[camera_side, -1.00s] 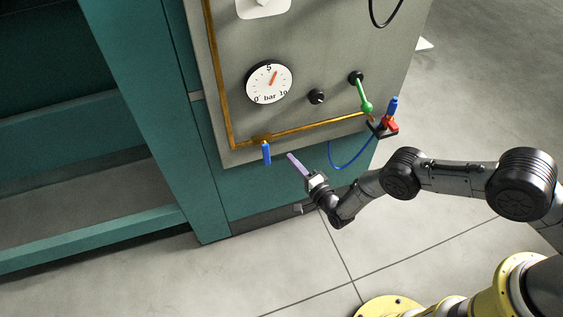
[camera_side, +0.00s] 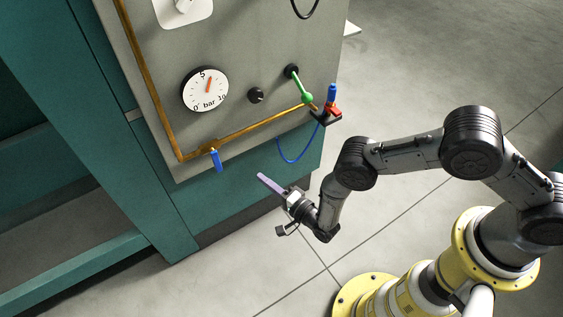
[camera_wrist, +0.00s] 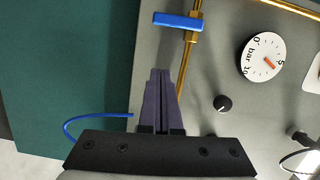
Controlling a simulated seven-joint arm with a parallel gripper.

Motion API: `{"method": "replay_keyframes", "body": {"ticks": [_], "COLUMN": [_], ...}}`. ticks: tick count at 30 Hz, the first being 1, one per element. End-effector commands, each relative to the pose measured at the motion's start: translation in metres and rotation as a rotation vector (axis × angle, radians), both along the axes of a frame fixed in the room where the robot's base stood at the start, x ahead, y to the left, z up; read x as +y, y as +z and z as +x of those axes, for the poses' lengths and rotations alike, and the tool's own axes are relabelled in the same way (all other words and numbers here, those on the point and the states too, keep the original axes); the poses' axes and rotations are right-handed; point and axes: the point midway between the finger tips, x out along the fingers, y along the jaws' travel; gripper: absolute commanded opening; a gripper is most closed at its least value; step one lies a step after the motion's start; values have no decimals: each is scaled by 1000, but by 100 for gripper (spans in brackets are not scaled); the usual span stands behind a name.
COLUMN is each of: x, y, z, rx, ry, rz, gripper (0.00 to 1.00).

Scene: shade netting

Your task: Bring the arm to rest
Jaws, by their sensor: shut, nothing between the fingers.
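My gripper (camera_side: 261,178) is in front of the lower edge of a grey panel in the side view, with its purple fingers pointing up and left. In the wrist view its fingers (camera_wrist: 160,74) are together with nothing between them. The fingertips are to the lower right of a blue valve handle (camera_side: 216,160) on a brass pipe (camera_side: 245,132) in the side view. The wrist view shows the same blue handle (camera_wrist: 192,20) crosswise to the pipe, beyond the fingertips. No contact shows.
The grey panel (camera_side: 235,55) carries a pressure gauge (camera_side: 204,90), a black knob (camera_side: 256,95) and a green lever (camera_side: 301,88). A red and blue fitting (camera_side: 330,107) sits at its right corner, with a blue hose (camera_side: 292,160) below. Floor (camera_side: 420,60) right of the panel is clear.

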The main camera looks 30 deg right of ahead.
Motion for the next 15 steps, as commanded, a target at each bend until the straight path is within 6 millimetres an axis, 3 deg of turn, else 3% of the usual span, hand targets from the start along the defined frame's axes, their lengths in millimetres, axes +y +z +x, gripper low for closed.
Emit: {"method": "replay_keyframes", "body": {"ticks": [5, 8, 12, 15], "x": [2, 5, 3, -5], "y": [11, 35, 92, 138], "z": [11, 35, 75, 95], "rx": [8, 36, 104, 159], "ry": [-5, -13, -12, 3], "rz": [-13, -60, -174, -268], "gripper": [0, 0, 0, 0]}}
